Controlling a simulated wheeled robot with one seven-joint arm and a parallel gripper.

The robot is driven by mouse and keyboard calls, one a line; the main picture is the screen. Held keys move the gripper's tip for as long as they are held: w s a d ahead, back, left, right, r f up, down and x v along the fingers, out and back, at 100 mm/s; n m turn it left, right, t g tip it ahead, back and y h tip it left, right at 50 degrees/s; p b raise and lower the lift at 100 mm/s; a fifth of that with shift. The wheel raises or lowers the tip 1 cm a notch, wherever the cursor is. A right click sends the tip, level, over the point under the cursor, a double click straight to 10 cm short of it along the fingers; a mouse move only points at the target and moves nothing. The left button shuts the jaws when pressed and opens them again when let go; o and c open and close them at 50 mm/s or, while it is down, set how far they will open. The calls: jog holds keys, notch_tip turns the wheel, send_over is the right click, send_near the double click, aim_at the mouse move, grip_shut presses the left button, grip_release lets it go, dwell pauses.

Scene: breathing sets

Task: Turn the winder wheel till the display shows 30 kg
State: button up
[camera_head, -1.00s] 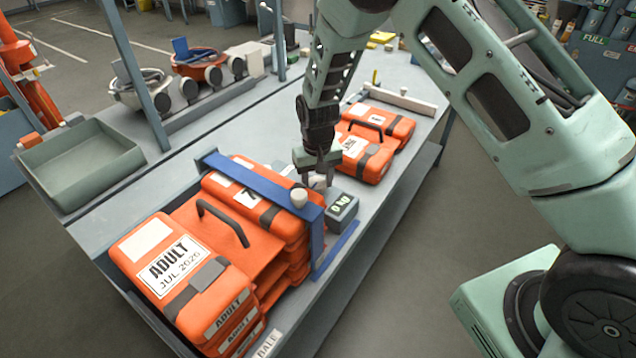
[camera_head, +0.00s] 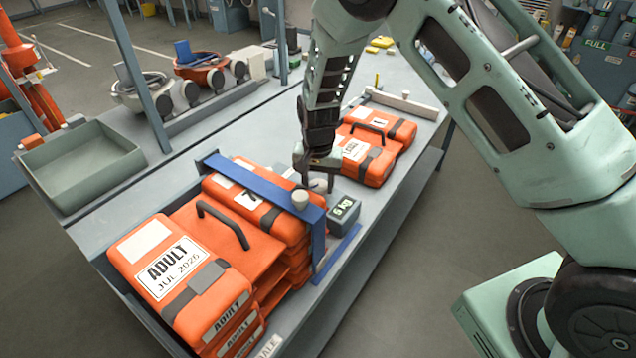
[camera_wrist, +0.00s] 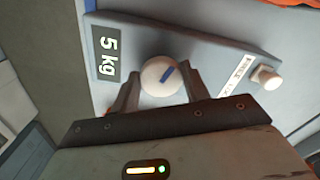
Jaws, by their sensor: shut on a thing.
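The winder wheel (camera_wrist: 154,78) shows in the wrist view as a round white knob with a blue mark. It sits on a grey box (camera_wrist: 200,52). My gripper (camera_wrist: 161,84) is shut on the wheel, one finger on each side. The display (camera_wrist: 107,55) on the box reads 5 kg. It also shows in the head view (camera_head: 345,208) on the small grey box beside the blue frame. In the head view my gripper (camera_head: 318,182) reaches down behind the frame's end, and its fingertips and the wheel are mostly hidden.
A blue frame (camera_head: 262,192) with a pale knob (camera_head: 300,199) stands over stacked orange cases (camera_head: 185,270). More orange cases (camera_head: 370,150) lie behind my gripper. In the wrist view a pale button (camera_wrist: 267,78) stands beside a partly readable label. A green tray (camera_head: 80,165) is at the left.

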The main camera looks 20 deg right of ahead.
aim_at(318, 186)
jog(key=o, duration=1)
notch_tip(318, 186, up, 18)
jog(key=b, duration=0.3)
jog(key=shift+f+b, duration=0.25)
jog(key=shift+b, duration=0.1)
